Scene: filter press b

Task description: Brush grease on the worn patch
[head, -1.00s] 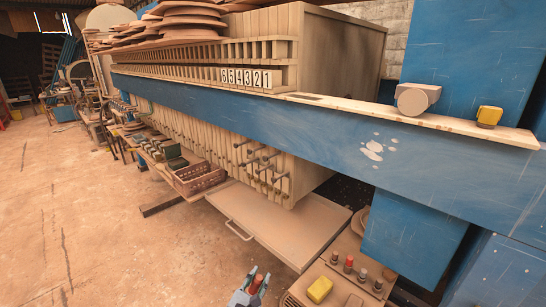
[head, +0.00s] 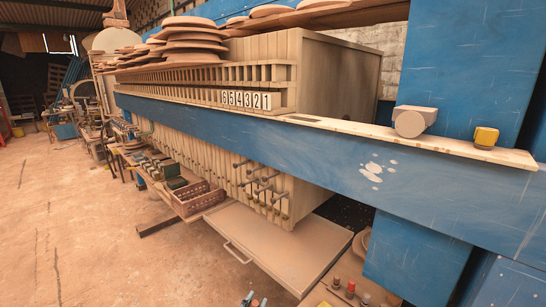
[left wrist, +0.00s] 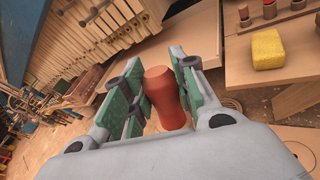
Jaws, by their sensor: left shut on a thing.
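The worn patch (head: 371,173) is a cluster of pale, bare spots on the blue beam, right of centre in the head view. My left gripper (head: 254,301) shows only as fingertips at the bottom edge of the head view, well below and left of the patch. In the left wrist view its green-padded fingers (left wrist: 158,92) are closed around a reddish-orange handle (left wrist: 166,98). Whatever is at the handle's far end, including any bristles, is hidden. My right gripper is in neither view.
A side board (head: 318,297) carries several small capped items; a yellow sponge (left wrist: 267,49) lies beside them in the wrist view. A pale tray (head: 270,240) juts out under the press.

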